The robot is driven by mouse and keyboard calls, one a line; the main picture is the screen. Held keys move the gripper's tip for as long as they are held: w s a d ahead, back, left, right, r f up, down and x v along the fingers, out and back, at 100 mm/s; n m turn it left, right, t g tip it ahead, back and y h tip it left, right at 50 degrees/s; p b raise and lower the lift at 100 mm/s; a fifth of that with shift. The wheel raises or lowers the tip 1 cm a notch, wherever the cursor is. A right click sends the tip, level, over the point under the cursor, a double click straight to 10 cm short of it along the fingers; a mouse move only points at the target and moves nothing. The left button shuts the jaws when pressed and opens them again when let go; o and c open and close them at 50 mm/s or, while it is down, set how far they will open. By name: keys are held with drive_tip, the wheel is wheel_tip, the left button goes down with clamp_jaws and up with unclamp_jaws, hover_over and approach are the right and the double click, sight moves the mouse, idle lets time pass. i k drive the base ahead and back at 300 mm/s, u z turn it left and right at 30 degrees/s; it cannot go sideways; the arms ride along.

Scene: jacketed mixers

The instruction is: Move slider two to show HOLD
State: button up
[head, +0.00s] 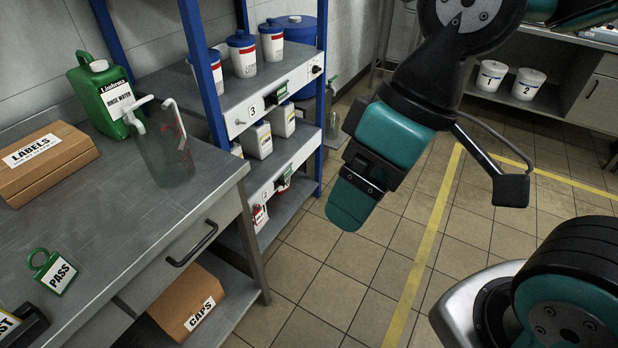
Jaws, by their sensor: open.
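A sign reading 2 (265,194) is on the front edge of the lower shelf of the blue-posted rack. Beside it on the same edge is a small dark unit with a green part (283,182), which looks like slider two. Its lettering is too small to read, so I cannot tell what it shows. My gripper (352,203), teal and black, hangs pointing down, to the right of the rack and apart from it. It is open, with nothing seen in it; one finger seems hidden behind the other.
A similar unit marked 3 (253,111) is on the shelf edge above. White tubs (241,55) and bottles (258,140) stand on the shelves. A grey workbench (120,215) with a green jug (100,92) is at left. Tiled floor is clear around a yellow line (420,265).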

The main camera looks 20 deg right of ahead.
sight(280, 180)
drive_tip(key=z, duration=0.5)
drive_tip(key=i, duration=0.9)
drive_tip(key=u, duration=0.1)
